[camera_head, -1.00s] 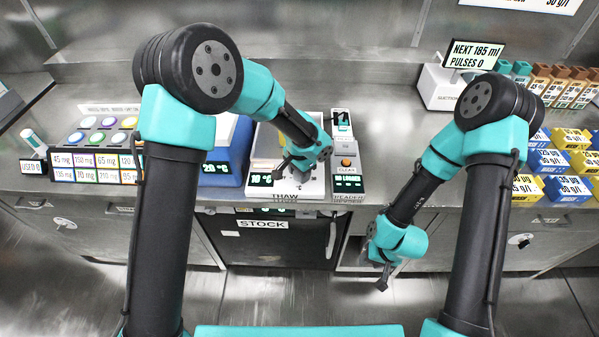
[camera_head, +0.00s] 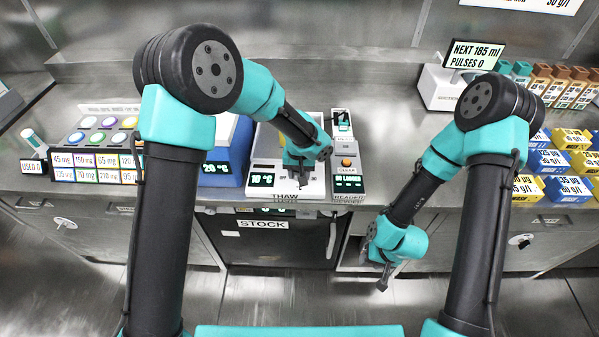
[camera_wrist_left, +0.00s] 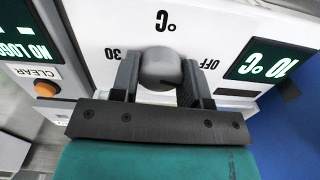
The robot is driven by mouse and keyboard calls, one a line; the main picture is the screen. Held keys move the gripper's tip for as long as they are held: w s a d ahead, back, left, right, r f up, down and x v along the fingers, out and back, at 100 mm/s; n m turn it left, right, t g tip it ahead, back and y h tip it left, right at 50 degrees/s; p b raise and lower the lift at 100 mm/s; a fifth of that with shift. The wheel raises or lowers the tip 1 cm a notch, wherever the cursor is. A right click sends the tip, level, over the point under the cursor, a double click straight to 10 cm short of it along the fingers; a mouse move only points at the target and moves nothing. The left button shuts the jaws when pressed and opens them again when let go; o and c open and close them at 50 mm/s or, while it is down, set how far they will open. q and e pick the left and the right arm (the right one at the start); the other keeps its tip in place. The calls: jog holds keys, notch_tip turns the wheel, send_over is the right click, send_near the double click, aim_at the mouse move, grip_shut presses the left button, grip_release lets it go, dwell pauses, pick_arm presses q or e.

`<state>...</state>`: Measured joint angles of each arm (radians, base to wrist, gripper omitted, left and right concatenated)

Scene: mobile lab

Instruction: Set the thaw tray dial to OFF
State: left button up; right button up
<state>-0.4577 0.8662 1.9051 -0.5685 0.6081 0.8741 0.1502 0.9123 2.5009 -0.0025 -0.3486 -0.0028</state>
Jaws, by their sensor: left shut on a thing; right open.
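The thaw tray (camera_head: 259,191) is a white box on the counter with a green-on-black display reading 10 °C. In the left wrist view its front panel (camera_wrist_left: 205,30) shows the markings 30, °C and OFF, upside down, around a grey round dial (camera_wrist_left: 160,67). My left gripper (camera_wrist_left: 162,80) is shut on the dial, one finger on each side. In the head view my left gripper (camera_head: 298,193) is at the tray's front, and it hides the dial there. The dial's pointer mark is hard to make out. My right gripper (camera_head: 384,280) is open and empty, low in front of the counter.
The reader (camera_head: 347,182) with its orange CLEAR button stands directly right of the tray. A blue device (camera_head: 226,160) reading 20 °C stands to its left. Yellow and blue boxes (camera_head: 567,160) sit at the right. The STOCK door (camera_head: 275,245) is below.

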aim_at(299, 172)
pick_arm(q)
jog(key=shift+n, duration=1.3)
jog(key=o, duration=0.9)
notch_tip(299, 172, up, 17)
jog(key=shift+r, duration=0.2)
